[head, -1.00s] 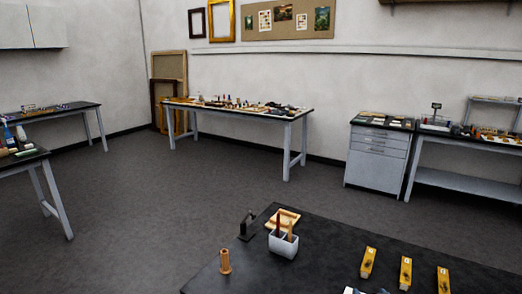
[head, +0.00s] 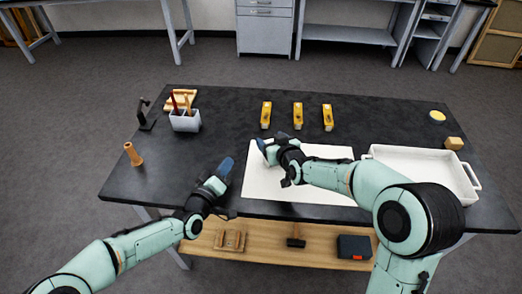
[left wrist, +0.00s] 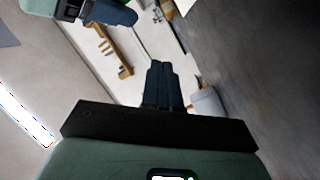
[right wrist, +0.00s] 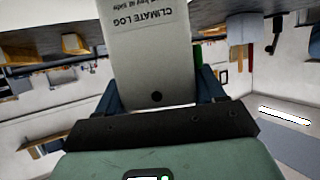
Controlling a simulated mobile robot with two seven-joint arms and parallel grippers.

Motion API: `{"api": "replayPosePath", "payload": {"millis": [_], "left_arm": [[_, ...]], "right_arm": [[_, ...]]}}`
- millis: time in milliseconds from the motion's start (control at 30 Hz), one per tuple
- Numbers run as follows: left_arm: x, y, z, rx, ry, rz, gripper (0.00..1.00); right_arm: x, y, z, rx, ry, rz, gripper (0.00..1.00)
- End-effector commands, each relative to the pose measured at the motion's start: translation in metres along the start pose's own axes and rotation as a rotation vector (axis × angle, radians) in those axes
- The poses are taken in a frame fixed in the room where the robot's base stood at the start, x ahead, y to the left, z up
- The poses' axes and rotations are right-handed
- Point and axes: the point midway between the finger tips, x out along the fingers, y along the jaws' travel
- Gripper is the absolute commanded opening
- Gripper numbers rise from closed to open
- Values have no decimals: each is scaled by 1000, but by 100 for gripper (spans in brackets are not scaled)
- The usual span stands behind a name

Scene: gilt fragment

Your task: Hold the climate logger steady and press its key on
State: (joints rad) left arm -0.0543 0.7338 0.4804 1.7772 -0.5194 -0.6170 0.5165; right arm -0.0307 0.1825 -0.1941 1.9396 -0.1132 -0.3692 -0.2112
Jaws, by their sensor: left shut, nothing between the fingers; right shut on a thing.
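The climate logger (right wrist: 150,50) is a pale grey-white slab with "CLIMATE LOG" printed upside down in the right wrist view. The logger is mostly hidden in the head view. My left gripper (head: 226,168) is shut and empty, left of the sheet; its closed fingers (left wrist: 163,85) show in the left wrist view.
Several things stand on the black table (head: 225,105): a pencil holder (head: 185,122), a wooden peg (head: 133,154), a black stand (head: 146,120), three yellow items (head: 298,114), and a white tray (head: 420,155) at right. A shelf (head: 265,254) lies below the front edge.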

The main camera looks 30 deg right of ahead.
Motion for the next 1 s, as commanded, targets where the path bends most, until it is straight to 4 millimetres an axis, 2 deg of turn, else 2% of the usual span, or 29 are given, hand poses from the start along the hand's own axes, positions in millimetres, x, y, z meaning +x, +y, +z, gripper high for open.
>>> {"api": "replayPosePath", "payload": {"millis": [500,1000], "left_arm": [[47,34,34,0,-1,1,0],[53,39,39,0,0,0,0]], "right_arm": [[0,0,0,0,-1,0,51],[0,0,0,0,-1,0,51]]}}
